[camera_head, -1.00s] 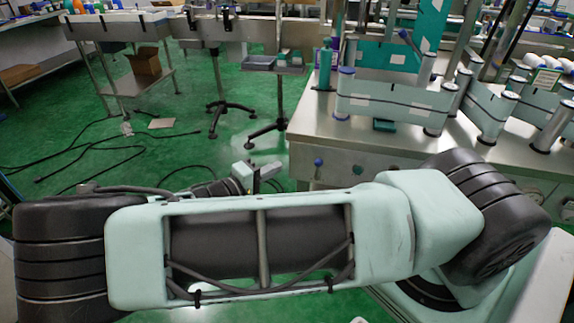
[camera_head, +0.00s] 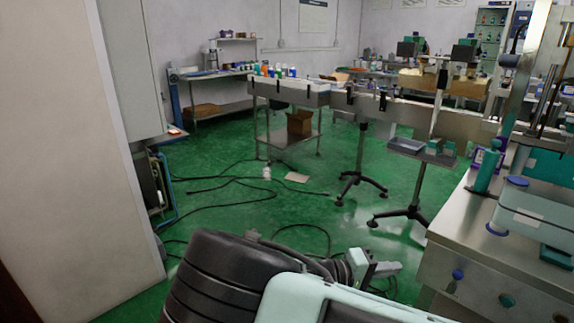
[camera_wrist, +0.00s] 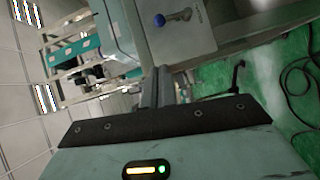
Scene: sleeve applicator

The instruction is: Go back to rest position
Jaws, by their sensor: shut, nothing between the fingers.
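My gripper (camera_wrist: 165,84) shows in the wrist view with its two dark fingers side by side. It is shut and holds nothing. In the head view my gripper's end (camera_head: 388,270) is small, beyond my black and pale green arm, above the green floor and left of the steel machine bench (camera_head: 473,212). The arm is folded low across the bottom of the picture. In the wrist view the picture is turned sideways, and a steel panel with a blue knob (camera_wrist: 178,18) lies beyond the fingers.
A pale wall panel (camera_head: 60,150) fills the left side. Black cables (camera_head: 235,183) lie on the green floor (camera_head: 240,215). A conveyor stand with a tripod foot (camera_head: 408,215) stands in the middle distance. A cardboard box (camera_head: 299,123) sits on a shelf behind.

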